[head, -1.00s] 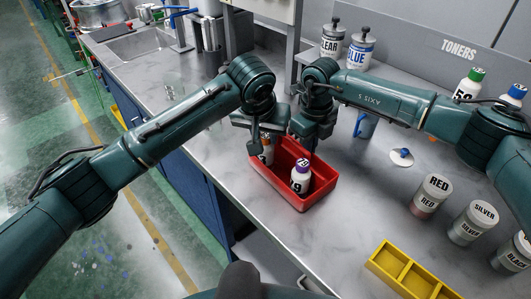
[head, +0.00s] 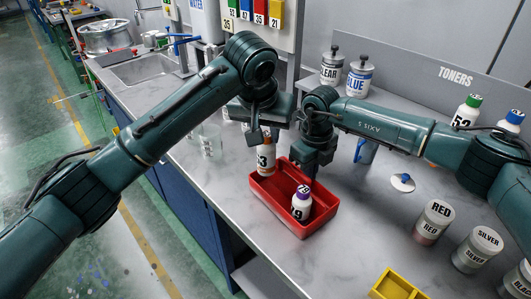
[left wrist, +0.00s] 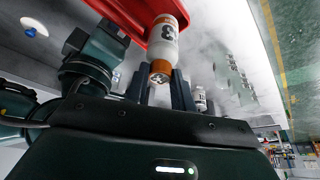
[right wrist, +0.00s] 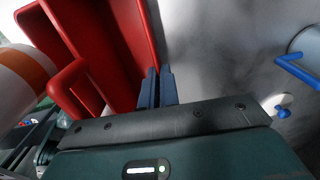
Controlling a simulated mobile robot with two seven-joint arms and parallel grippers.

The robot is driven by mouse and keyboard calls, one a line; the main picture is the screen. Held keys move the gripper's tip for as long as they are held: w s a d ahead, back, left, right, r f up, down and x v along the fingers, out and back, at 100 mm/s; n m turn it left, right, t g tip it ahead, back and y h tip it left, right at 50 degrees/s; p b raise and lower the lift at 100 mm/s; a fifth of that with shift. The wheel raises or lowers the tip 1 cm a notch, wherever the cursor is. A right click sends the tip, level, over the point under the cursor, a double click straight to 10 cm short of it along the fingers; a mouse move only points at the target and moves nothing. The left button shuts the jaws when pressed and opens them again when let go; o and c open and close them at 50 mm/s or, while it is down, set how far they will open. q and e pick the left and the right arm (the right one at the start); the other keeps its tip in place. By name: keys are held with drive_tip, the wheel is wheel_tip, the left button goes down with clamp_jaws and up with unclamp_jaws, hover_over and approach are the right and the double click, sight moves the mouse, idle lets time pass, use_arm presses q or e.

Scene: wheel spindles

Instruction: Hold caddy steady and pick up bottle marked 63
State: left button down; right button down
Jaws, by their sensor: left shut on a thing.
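The bottle marked 63 (head: 266,161) is white with an orange band and cap; only part of its number reads in the head view. My left gripper (head: 262,138) is shut on it near the cap and holds it upright over the far left end of the red caddy (head: 300,233). The bottle also shows between the fingers in the left wrist view (left wrist: 163,45). My right gripper (head: 314,172) is at the caddy's far right wall. In the right wrist view its fingers (right wrist: 155,88) are closed together at the red wall (right wrist: 136,35).
A purple-capped white bottle (head: 301,203) stands in the caddy. Red (head: 432,222) and silver (head: 477,250) cans and a yellow tray (head: 392,286) are to the right. Clear (head: 331,68) and blue (head: 359,79) toner bottles stand behind.

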use_arm(q)
wheel_tip(320, 180, up, 10)
idle(0.3)
drive_tip(key=shift+r, duration=0.1)
use_arm(e)
drive_tip(key=c, duration=1.6)
unclamp_jaws()
drive_tip(key=shift+o, duration=0.2)
drive_tip(key=shift+r, duration=0.15)
